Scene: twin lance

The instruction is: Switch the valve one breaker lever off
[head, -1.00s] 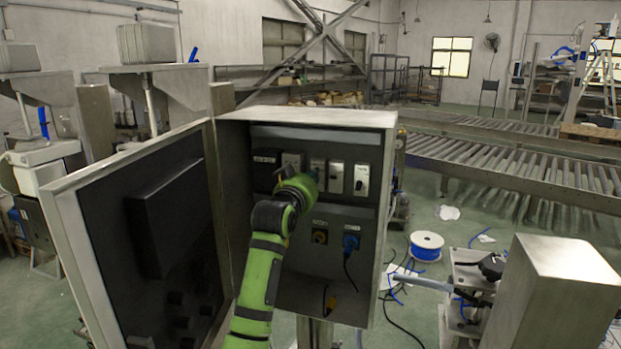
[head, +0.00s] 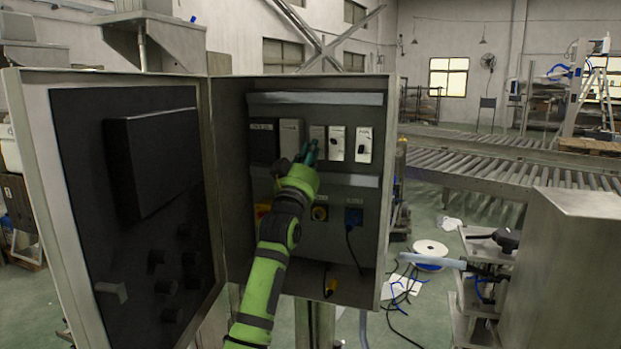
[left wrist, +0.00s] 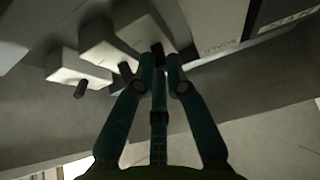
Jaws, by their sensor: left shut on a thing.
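An open metal cabinet (head: 385,215) holds a row of breakers. Two white breakers (head: 337,142) (head: 364,142) on the right have dark levers. Left of them is a third, narrow pale breaker (head: 317,135). My left gripper (head: 309,152) reaches up to it from below. In the left wrist view the gripper's teal fingers (left wrist: 160,72) are closed around a dark breaker lever (left wrist: 158,50) on that breaker. Two more levers (left wrist: 127,71) (left wrist: 81,88) show free beside it. The labels are too small to read, so I cannot tell which is valve one. My right gripper is not in view.
The cabinet door (head: 120,200) stands open on the left. A steel box (head: 575,265) stands at the right. A cable spool (head: 430,250) lies on the floor.

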